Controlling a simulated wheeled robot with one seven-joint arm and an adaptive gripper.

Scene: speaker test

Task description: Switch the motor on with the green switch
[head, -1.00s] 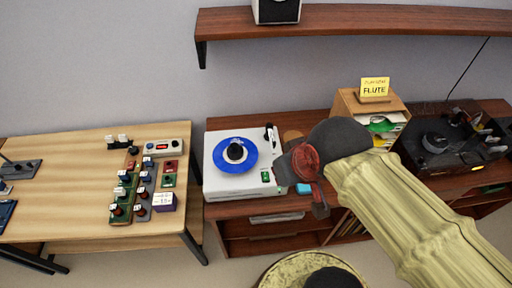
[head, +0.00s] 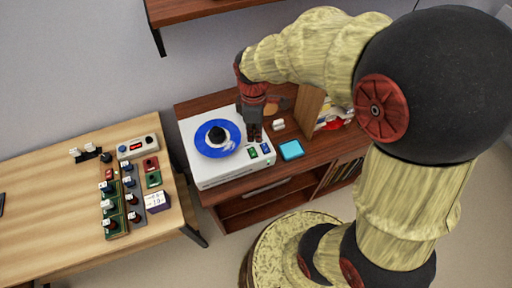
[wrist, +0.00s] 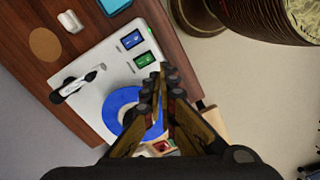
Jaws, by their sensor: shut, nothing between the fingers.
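The white turntable unit (head: 198,160) stands on the brown cabinet, with a blue disc (head: 207,150) around a black centre. The green switch (head: 253,152) is at its right end, beside a blue switch (head: 266,148). The wrist view shows the green switch (wrist: 145,60) and the blue switch (wrist: 131,39) as separate rectangular plates. My gripper (head: 255,139) is shut and empty, pointing down over the unit's right end. In the wrist view its fingertips (wrist: 167,70) appear just beside the green switch; I cannot tell whether they touch.
A teal box (head: 291,150) and a small white object (head: 278,125) lie right of the unit. A wooden organizer (head: 308,108) stands farther right. The tonearm (wrist: 82,82) lies across the unit. A table (head: 58,210) with several switch boards is at the left.

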